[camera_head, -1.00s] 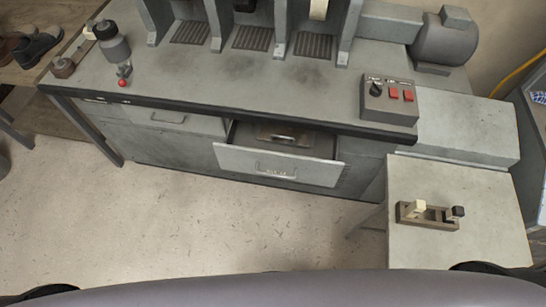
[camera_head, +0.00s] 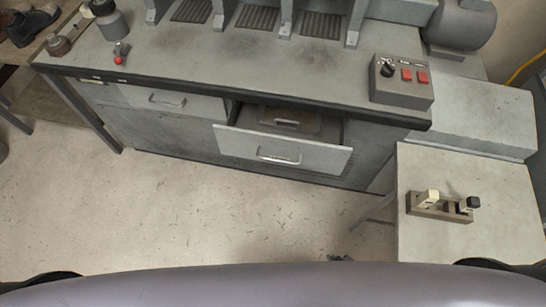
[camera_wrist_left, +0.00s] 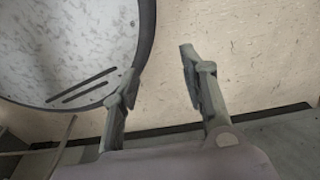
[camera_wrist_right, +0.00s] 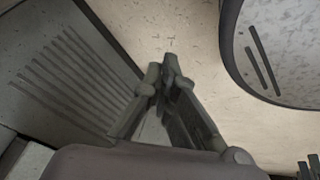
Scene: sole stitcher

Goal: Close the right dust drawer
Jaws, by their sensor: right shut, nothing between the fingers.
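The right dust drawer (camera_head: 255,146) of the grey machine cabinet is pulled out. Its grey front with a bar handle (camera_head: 279,156) stands away from the cabinet, and its dark inside shows behind the front. My right gripper (camera_wrist_right: 164,72) is shut and empty in the right wrist view. In the head view only its dark tip (camera_head: 341,258) shows at the bottom, over the floor and well apart from the drawer. My left gripper (camera_wrist_left: 158,72) is open and empty in the left wrist view, and is not seen in the head view.
The left drawer (camera_head: 150,99) is shut. A side table (camera_head: 450,238) with a small two-lever block (camera_head: 440,206) stands to the right. A control box (camera_head: 402,82) sits on the bench top. The floor (camera_head: 190,205) before the cabinet is clear.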

